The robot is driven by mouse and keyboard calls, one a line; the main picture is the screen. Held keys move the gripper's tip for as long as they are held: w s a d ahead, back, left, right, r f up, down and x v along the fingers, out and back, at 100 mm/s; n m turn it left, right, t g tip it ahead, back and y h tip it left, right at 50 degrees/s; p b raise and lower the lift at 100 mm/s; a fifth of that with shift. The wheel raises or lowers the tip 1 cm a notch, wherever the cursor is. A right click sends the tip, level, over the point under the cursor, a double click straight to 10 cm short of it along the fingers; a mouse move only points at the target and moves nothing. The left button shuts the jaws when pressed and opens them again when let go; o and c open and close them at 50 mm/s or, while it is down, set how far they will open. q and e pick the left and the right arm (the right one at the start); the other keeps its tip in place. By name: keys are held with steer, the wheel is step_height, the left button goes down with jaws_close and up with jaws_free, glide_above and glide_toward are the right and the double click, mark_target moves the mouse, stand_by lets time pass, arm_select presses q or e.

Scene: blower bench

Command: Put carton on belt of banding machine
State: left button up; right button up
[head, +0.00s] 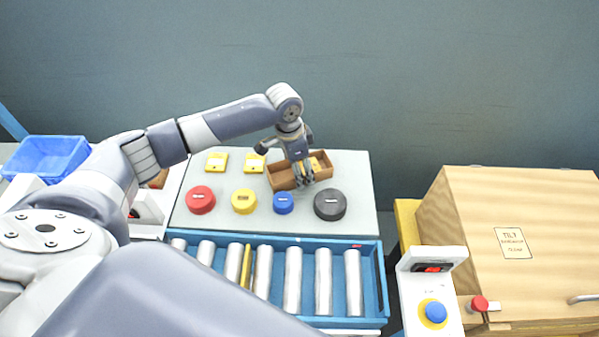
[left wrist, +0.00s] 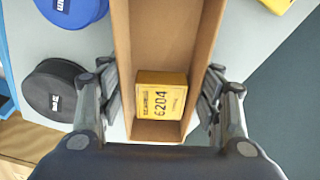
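An open brown carton (head: 280,177) lies at the right back of the light grey table, with a yellow box inside. In the left wrist view the carton (left wrist: 160,125) runs between my fingers, and the box (left wrist: 161,95) reads 6204. My left gripper (head: 305,181) is over the carton, its fingers spread wide on either side of the long walls. I cannot tell whether they touch the walls. A blue-framed bed of silver rollers (head: 292,280), with a yellow strip across it, is in front of the table. I cannot tell which part is the banding machine's belt.
Red (head: 201,200), yellow (head: 244,201), blue (head: 283,203) and black (head: 330,204) round pieces stand between carton and rollers. Two yellow boxes (head: 216,162) lie left of the carton. A wooden case (head: 540,235) and a button panel (head: 432,300) are at right; a blue bin (head: 47,157) at left.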

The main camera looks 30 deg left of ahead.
arm_select(q)
steer(key=c, duration=0.3)
steer(key=shift+r, duration=0.1)
